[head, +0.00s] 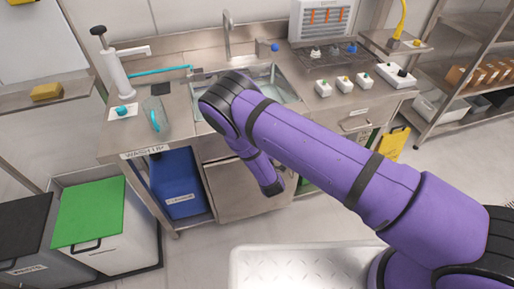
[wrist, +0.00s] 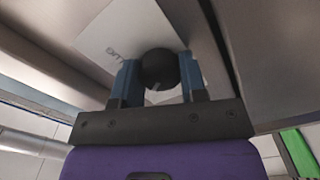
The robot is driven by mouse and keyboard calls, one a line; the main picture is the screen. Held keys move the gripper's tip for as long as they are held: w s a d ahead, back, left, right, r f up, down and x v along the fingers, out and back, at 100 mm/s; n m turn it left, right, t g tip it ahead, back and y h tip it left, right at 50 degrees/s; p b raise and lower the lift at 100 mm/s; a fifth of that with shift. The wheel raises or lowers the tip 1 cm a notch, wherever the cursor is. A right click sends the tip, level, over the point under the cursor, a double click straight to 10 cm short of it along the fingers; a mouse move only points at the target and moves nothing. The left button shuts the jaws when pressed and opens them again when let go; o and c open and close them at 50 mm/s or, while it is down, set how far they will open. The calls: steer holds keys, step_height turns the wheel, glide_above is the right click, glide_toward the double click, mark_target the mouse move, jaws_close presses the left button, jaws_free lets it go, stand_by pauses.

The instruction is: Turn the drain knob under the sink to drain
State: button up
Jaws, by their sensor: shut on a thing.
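The drain knob, a round black ball (wrist: 160,70), sits between the two blue fingers of my gripper (wrist: 160,82) in the wrist view, under the steel sink unit. The fingers press on it from both sides. A white label with partly hidden lettering (wrist: 125,42) is behind the knob. In the head view the sink basin (head: 268,80) holds water or a bluish sheen; my purple arm covers part of it. My gripper and the knob are hidden there behind my arm and the counter.
Bins with a green lid (head: 90,212) and a black lid (head: 22,225) stand further left. A yellow floor sign (head: 396,143) is at right. A steel cabinet door (head: 235,192) is below the sink.

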steer(key=shift+f+n, duration=0.1)
steer(key=shift+n, duration=0.7)
steer(key=shift+d, duration=0.1)
steer(key=shift+s, duration=0.1)
steer(key=o, duration=0.9)
steer(key=shift+o, duration=0.2)
steer(key=v, duration=1)
steer(key=shift+s, duration=0.35)
